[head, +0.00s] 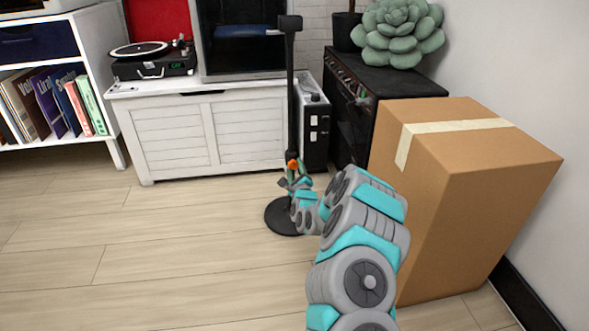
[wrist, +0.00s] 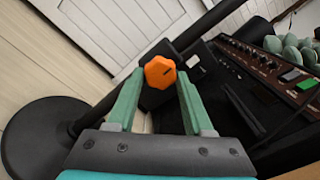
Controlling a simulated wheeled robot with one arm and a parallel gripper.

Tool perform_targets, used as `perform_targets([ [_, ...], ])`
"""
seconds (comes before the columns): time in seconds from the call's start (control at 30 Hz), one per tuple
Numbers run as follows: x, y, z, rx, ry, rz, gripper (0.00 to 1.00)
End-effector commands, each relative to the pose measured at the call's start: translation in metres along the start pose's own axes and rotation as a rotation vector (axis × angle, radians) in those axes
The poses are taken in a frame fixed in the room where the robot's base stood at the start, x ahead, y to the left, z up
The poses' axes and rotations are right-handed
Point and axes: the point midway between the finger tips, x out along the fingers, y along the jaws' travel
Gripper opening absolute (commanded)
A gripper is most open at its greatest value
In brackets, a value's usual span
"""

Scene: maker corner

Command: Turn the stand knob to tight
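The stand is a black upright pole (head: 291,95) on a round black base (head: 283,217); its base also shows in the wrist view (wrist: 45,135). An orange knob (wrist: 159,72) with a dark mark on its face is on the pole; in the head view the knob (head: 293,165) is small. My gripper (wrist: 157,85) is in front of the knob with its green fingers spread. The knob shows between and just beyond the fingertips. I cannot tell whether either finger touches it. The knob's tight marking cannot be read.
A large taped cardboard box (head: 480,190) stands right of my arm. A black amplifier (head: 370,100) with a plush succulent (head: 398,32) on it is behind. A white cabinet (head: 170,130) stands behind the pole. The floor to the left is clear.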

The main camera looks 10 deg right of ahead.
Motion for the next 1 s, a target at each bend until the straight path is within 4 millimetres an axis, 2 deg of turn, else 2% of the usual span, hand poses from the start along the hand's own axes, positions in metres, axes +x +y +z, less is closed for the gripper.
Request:
perform_targets([
  [0.03,0.0,0.0,0.0,0.0,-0.001,0.0,0.58],
  [0.2,0.0,0.0,0.001,-0.001,-0.002,0.0,0.77],
  [0.57,-0.004,0.0,0.002,-0.002,-0.003,0.001,0.77],
  [0.67,-0.012,-0.002,0.001,-0.001,-0.003,-0.001,0.77],
  [1.0,-0.055,-0.002,0.001,0.0,-0.001,-0.001,0.77],
])
